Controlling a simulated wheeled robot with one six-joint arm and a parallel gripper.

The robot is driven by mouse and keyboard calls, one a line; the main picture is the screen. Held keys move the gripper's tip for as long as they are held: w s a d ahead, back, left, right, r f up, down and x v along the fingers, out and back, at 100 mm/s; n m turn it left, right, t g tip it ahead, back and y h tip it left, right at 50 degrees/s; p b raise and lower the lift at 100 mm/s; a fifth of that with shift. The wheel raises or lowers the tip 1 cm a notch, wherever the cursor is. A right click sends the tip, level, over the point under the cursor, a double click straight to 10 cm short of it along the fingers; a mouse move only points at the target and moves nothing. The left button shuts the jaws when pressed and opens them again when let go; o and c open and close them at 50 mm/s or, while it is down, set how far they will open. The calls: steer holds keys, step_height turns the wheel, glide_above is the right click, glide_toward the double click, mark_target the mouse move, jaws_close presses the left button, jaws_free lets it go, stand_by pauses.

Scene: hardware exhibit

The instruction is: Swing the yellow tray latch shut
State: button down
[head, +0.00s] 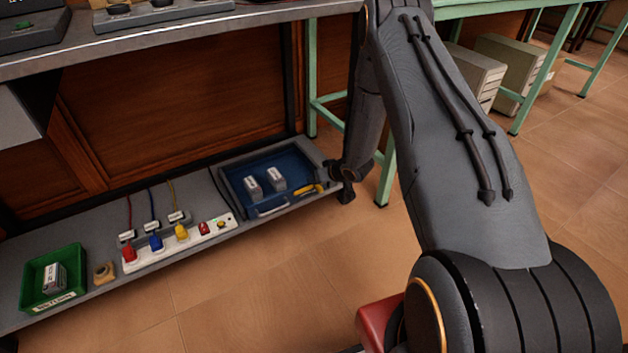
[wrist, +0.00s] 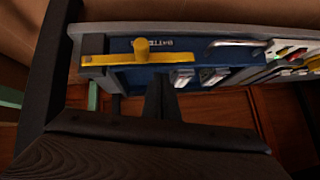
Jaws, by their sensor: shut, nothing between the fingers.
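The blue tray (head: 235,188) sits at the right end of the low shelf, with two pale grey blocks in it. The yellow latch (head: 308,190) is a short bar at the tray's front right corner. In the wrist view the yellow latch (wrist: 120,61) is a flat bar with a round knob, lying across part of the blue tray (wrist: 205,48). My gripper (head: 345,192) is just right of the latch, beyond the shelf's end. In the wrist view my gripper (wrist: 161,84) is shut and empty, its tips close to the bar; contact cannot be told.
A white power strip (head: 150,259) with coloured plugs (head: 182,233) stands left of the tray. A green bin (head: 72,259) is at the shelf's far left. A workbench (head: 190,32) overhangs the shelf. A green table leg (head: 386,175) stands close behind my gripper. The floor in front is clear.

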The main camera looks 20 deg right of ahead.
steer(key=s+d+r+p, duration=0.2)
steer(key=s+r+p, duration=0.45)
steer(key=r, duration=0.45)
steer(key=s+a+r+n+g+h, duration=0.15)
steer(key=s+a+r, duration=0.25)
steer(key=a+r, duration=0.45)
steer(key=s+a+r+n+g+h, duration=0.1)
steer(key=s+a+r+g, duration=0.1)
steer(key=s+a+r, duration=0.45)
steer(key=s+a+r+n+g, duration=0.15)
steer(key=s+a+r, duration=0.25)
steer(key=s, duration=0.6)
steer(key=s+a+r+g, duration=0.2)
steer(key=s+a+r, duration=0.2)
steer(key=s, duration=0.5)
steer(key=s+a+r+n+g, duration=0.1)
steer(key=s+a+r, duration=0.35)
steer(key=s, duration=0.55)
steer(key=d+r+m+p, duration=0.3)
steer(key=d+r+p, duration=0.7)
steer(key=r+p, duration=0.2)
steer(key=d+r+m+h+p, duration=0.1)
steer(key=d+r+m+p, duration=0.3)
steer(key=d+r+p, duration=0.5)
steer(key=shift+s+d+r+p, duration=0.4)
steer(key=shift+r+p, duration=1.7)
steer(key=shift+p, duration=0.55)
